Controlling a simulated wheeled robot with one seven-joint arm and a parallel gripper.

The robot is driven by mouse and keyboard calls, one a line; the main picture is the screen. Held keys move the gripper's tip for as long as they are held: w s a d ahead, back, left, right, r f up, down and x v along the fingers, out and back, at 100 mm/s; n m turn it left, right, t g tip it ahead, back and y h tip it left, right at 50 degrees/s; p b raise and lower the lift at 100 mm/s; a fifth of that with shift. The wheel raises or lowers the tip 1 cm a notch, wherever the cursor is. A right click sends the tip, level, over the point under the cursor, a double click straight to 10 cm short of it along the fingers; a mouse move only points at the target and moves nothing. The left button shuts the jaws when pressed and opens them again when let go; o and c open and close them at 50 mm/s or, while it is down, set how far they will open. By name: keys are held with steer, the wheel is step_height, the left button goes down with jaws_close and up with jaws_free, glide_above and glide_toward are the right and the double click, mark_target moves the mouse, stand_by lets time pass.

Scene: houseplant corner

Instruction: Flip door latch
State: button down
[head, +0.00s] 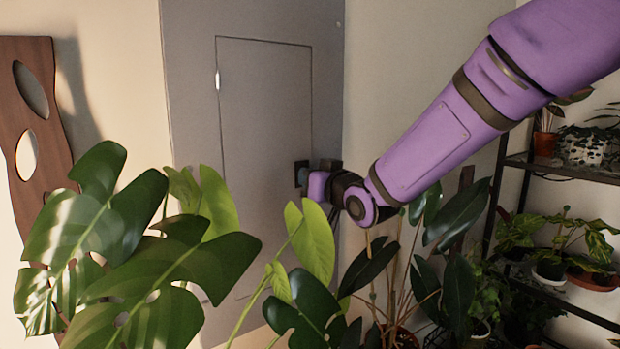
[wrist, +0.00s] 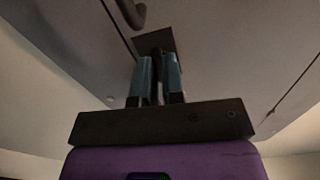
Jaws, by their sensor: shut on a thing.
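The grey door (head: 265,120) is a flat panel set in a grey cabinet front, and it looks shut. The latch (wrist: 152,41) has a dark plate at the door's right edge; it also shows in the head view (head: 298,168), partly covered by my gripper. My gripper (wrist: 158,68) has its two blue-grey fingers closed on a dark piece standing out from that plate. In the head view my gripper (head: 307,174) reaches the latch from the right. The exact angle of the latch piece is hidden between the fingers.
A dark curved handle (wrist: 130,12) is close beside the latch plate. A big monstera (head: 130,250) fills the front left, and a rubber plant (head: 370,270) stands below my arm. A plant shelf (head: 565,170) is at the right, and a wooden panel (head: 40,100) at the left.

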steer(key=shift+n, duration=0.6)
steer(key=c, duration=1.2)
jaws_free()
steer(key=v, duration=1)
steer(key=shift+s+d, duration=0.3)
